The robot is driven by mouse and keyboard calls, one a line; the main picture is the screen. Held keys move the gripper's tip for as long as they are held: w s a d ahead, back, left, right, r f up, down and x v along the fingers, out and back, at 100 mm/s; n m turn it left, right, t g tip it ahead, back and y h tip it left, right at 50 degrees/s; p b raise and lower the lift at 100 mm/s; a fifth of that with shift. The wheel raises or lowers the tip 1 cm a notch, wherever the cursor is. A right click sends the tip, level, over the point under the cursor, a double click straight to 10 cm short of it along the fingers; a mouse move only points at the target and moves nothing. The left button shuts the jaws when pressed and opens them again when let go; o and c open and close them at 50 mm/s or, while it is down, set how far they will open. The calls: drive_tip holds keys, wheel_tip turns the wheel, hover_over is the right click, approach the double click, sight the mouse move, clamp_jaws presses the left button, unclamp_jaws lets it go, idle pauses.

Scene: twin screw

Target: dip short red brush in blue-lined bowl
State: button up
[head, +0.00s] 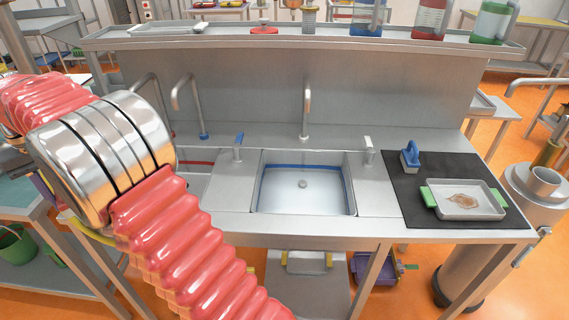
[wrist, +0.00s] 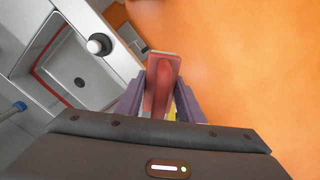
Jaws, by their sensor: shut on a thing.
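The short red brush (wrist: 161,84) is held between the purple fingers of my gripper (wrist: 160,98) in the wrist view. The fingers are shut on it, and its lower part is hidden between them. The brush is over the orange floor in that picture, to the right of a red-lined basin (wrist: 58,68). The blue-lined bowl is a square steel basin (head: 280,199) sunk in the counter in the head view, with a blue band near its rim. It looks empty, with a drain in the middle. My gripper and the brush cannot be made out in the head view.
My red ribbed arm covers the lower left of the head view and part of the red-lined basin (head: 194,183). A tap (head: 306,108) stands behind the blue-lined basin. A black mat (head: 414,207) at right holds a blue brush (head: 410,157) and a green-handled tray (head: 466,213).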

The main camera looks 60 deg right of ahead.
drive_tip(key=s+d+f+m, duration=0.1)
drive_tip(key=s+d, duration=0.4)
drive_tip(key=d, duration=0.5)
drive_tip(key=s+d+f+m+g+h, duration=0.15)
drive_tip(key=s+d, duration=0.25)
drive_tip(key=d, duration=0.6)
drive_tip(key=s+d+f+m, duration=0.15)
drive_tip(key=s+d, duration=0.35)
drive_tip(key=d, duration=0.5)
drive_tip(key=s+d+m, duration=0.1)
drive_tip(key=s+d, duration=0.4)
drive_tip(key=s, duration=0.3)
drive_tip(key=s+d+f+m+g, duration=0.1)
drive_tip(key=s+d, duration=0.4)
drive_tip(key=s, duration=0.3)
drive_tip(key=s+d+f+m, duration=0.1)
drive_tip(key=s+d+m, duration=0.1)
drive_tip(key=s+d, duration=0.3)
drive_tip(key=s, duration=0.4)
drive_tip(key=shift+d+f, duration=0.25)
drive_tip(key=shift+d, duration=0.1)
drive_tip(key=shift+f+g, duration=0.1)
drive_tip(key=shift+g, duration=0.15)
drive_tip(key=shift+f, duration=9.6)
drive_tip(key=shift+r, duration=0.15)
